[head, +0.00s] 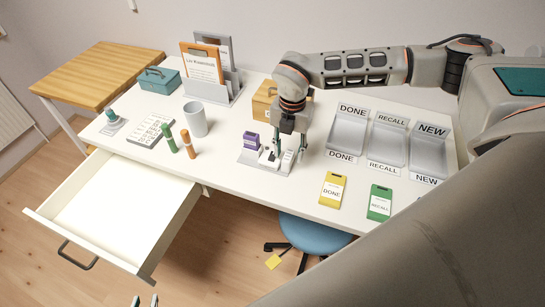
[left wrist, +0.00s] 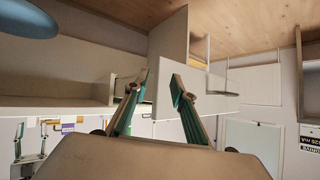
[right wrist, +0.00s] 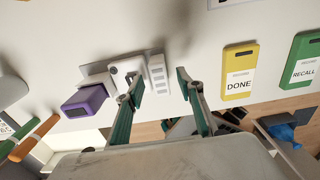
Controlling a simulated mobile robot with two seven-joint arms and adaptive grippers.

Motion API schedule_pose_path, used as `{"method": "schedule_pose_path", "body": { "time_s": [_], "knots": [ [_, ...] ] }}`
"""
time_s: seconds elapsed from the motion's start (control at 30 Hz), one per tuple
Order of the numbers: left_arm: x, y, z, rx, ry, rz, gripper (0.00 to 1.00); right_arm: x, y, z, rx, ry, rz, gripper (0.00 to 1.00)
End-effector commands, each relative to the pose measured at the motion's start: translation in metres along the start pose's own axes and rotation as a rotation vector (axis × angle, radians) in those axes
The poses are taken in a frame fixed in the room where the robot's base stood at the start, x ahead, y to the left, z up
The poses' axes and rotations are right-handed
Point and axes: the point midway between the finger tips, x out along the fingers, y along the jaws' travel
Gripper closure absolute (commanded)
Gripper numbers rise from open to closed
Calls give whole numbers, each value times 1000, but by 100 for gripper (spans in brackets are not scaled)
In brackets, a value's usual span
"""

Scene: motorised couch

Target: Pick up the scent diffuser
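My right gripper (head: 288,150) points down over a small grey tray (head: 252,158) on the white desk, with its fingers apart. On this tray stand a purple box (head: 251,140) and white pieces. In the right wrist view the purple box (right wrist: 84,101) is left of the fingers (right wrist: 161,82). A white block (right wrist: 127,68) is by the left fingertip, and a narrow white ridged piece (right wrist: 158,74) shows between the fingertips. No label marks the scent diffuser; I cannot tell which piece it is. My left gripper (left wrist: 160,88) is open and empty, low in front of the desk.
A teal-topped item (head: 112,118), a grey cup (head: 195,119), green and orange sticks (head: 188,144) and file trays (head: 346,135) are on the desk. Yellow (head: 332,189) and green (head: 380,202) cards lie right of the gripper. An open drawer (head: 120,205) juts out front left.

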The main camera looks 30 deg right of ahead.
Motion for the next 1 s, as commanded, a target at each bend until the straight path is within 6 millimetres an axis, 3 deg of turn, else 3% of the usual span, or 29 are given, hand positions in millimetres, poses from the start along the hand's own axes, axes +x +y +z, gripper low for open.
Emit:
{"method": "schedule_pose_path", "body": {
  "time_s": [0.13, 0.37, 0.5, 0.53, 1.0],
  "knots": [
    [0, -1, 0, 1, 0, -1, 75, 12, 0, 0, 0, 0, -1, 62],
    [0, -2, 0, 2, 0, -2, 75, 14, 0, 0, 0, -1, 0, 62],
    [0, -2, 0, 2, 0, -2, 75, 14, 0, 0, 0, -1, 0, 97],
    [0, -2, 0, 2, 0, -2, 75, 14, 0, 0, 0, -1, 0, 100],
    [0, -1, 0, 2, 0, -1, 75, 6, 0, 1, 1, -2, 2, 100]
  ]
}}
